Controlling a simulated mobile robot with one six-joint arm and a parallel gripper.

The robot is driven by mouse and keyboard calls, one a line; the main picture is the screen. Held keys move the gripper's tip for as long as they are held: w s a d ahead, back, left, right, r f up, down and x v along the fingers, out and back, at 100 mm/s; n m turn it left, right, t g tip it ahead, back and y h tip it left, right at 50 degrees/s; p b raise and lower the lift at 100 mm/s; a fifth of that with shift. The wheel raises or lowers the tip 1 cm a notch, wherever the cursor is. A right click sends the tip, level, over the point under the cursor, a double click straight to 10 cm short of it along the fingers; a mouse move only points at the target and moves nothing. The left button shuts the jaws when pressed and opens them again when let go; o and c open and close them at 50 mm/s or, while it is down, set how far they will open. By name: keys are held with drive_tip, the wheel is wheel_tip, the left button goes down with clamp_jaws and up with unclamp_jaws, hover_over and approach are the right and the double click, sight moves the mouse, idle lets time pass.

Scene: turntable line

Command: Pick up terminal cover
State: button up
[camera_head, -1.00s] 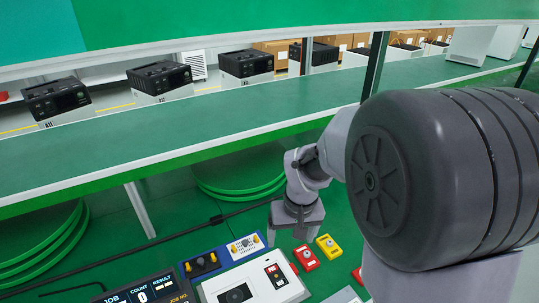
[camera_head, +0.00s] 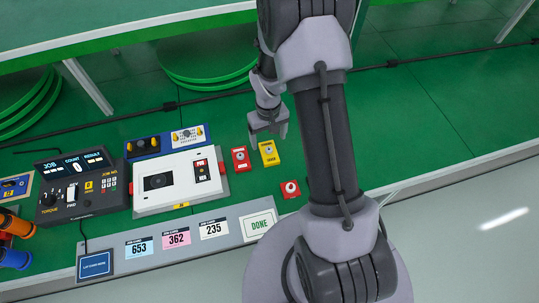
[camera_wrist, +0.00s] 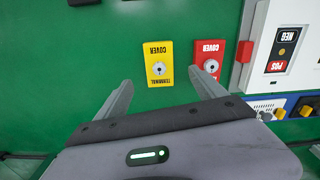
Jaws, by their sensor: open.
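A yellow terminal cover (camera_head: 269,153) with a round grey knob lies flat on the green surface. It shows in the wrist view (camera_wrist: 158,63) with "TERMINAL COVER" printed on it, ahead of and roughly between my fingertips.
A white device in a tray (camera_head: 181,205) with POS and NEG marks stands left of the covers. A small red button block (camera_head: 290,189) lies in front. A grey strip (camera_head: 120,266) holds number cards and a DONE card (camera_head: 259,224). A job counter box (camera_head: 78,187) stands farther left.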

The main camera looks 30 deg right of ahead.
sight(269, 149)
wheel_tip(269, 149, down, 8)
drive_tip(key=b, duration=0.2)
drive_tip(key=shift+b, duration=0.35)
drive_tip(key=shift+r, duration=0.2)
drive_tip(key=shift+c, duration=1.3)
drive_tip(key=c, duration=1.3)
